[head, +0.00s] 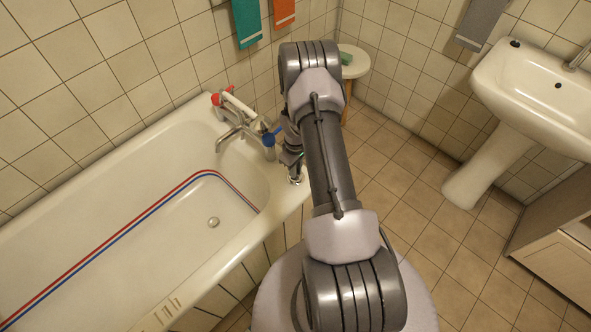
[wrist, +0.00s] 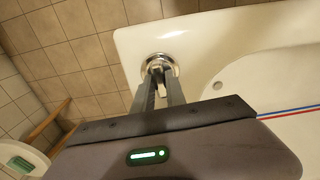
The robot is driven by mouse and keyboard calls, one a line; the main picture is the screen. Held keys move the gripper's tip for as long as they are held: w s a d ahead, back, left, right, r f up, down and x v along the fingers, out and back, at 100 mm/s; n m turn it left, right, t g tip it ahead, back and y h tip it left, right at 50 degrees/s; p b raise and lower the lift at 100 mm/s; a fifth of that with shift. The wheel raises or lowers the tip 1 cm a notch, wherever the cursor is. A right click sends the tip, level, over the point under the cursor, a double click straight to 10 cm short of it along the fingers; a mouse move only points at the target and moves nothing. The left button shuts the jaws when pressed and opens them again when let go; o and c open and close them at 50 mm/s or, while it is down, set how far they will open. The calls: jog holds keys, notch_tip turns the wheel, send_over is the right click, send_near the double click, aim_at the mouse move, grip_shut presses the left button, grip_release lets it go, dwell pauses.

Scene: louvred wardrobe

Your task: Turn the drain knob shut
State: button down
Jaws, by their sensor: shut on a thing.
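The drain knob (head: 295,180) is a small round chrome fitting on the corner of the bathtub rim. In the wrist view the chrome knob (wrist: 150,62) lies at the fingertips. My gripper (wrist: 160,78) points down at it, with its two fingers close together and shut on the knob's middle part. The fingers hide part of the knob, so its turn angle cannot be told. In the head view my gripper (head: 292,163) is partly hidden by my arm. The drain hole (head: 213,222) shows in the tub floor.
The white bathtub (head: 120,270) has a tap (head: 230,133) with red and blue handles close to my gripper. A round stool (head: 356,62) with a green item stands behind my arm. A sink (head: 530,90) is at right. The tiled floor between is clear.

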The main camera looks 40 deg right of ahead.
jog(key=shift+m, duration=0.5)
jog(key=c, duration=1.4)
grip_release()
jog(key=shift+o, duration=0.2)
jog(key=shift+r, duration=0.1)
notch_tip(320, 180, up, 17)
jog(key=p, duration=0.6)
jog(key=shift+r, duration=0.1)
